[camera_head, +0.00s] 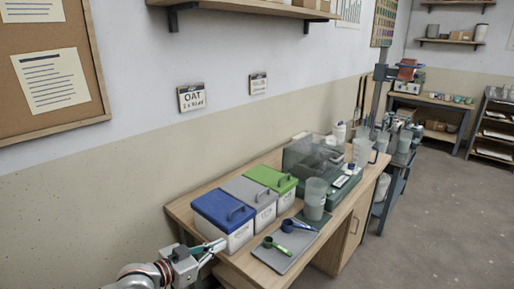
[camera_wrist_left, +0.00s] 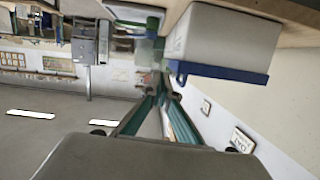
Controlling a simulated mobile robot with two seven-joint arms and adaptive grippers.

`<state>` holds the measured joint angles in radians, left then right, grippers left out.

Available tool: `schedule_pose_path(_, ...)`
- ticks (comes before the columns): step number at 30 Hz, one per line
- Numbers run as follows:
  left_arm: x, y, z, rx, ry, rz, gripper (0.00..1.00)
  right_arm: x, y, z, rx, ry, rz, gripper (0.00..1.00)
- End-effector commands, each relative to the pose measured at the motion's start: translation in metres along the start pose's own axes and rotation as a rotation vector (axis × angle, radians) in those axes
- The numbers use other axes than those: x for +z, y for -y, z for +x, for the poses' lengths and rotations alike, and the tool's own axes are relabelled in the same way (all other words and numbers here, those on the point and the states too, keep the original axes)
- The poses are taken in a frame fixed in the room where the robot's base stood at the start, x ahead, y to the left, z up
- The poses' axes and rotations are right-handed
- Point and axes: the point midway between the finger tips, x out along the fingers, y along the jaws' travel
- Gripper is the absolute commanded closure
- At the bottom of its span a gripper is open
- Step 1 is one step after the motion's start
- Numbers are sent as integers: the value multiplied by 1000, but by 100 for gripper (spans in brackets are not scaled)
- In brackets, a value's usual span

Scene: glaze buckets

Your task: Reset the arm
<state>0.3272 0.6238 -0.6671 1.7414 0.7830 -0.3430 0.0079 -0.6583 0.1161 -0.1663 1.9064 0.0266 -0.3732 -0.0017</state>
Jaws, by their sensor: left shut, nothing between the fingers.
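My left arm comes in at the bottom left of the head view. Its gripper (camera_head: 220,244) is shut and empty, close to the near left corner of the blue-lidded bin (camera_head: 224,210). In the left wrist view the shut fingers (camera_wrist_left: 160,88) meet in the middle. That view is turned over, and the bin's white side (camera_wrist_left: 225,40) and blue lid show at the top right, beside the fingers. I cannot tell whether the fingers touch the bin. My right gripper is not in view.
The wooden table (camera_head: 263,277) also bears a grey-lidded bin (camera_head: 250,192), a green-lidded bin (camera_head: 271,180), a grey mat (camera_head: 283,257) with green and blue scoops, a clear jug (camera_head: 315,198) and a scale under a clear cover (camera_head: 305,155). A wall stands behind; open floor lies right.

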Motion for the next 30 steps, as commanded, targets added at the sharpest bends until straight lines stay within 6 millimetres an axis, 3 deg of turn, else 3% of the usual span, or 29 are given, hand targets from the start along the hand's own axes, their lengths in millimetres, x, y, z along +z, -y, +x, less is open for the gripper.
schedule_pose_path(1, 23, -20, -4, -4, 11, -23, 100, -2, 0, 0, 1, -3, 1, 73)
schedule_pose_path(8, 106, -72, -38, -84, 73, -73, 100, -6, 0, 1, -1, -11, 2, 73)
schedule_pose_path(14, 183, -105, -92, -192, 180, -107, 100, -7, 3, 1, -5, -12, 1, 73)
schedule_pose_path(18, 235, -124, -140, -272, 282, -117, 100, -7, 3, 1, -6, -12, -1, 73)
schedule_pose_path(24, 281, -140, -195, -344, 398, -112, 100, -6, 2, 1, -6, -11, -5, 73)
schedule_pose_path(30, 292, -143, -210, -362, 429, -106, 100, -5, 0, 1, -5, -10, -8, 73)
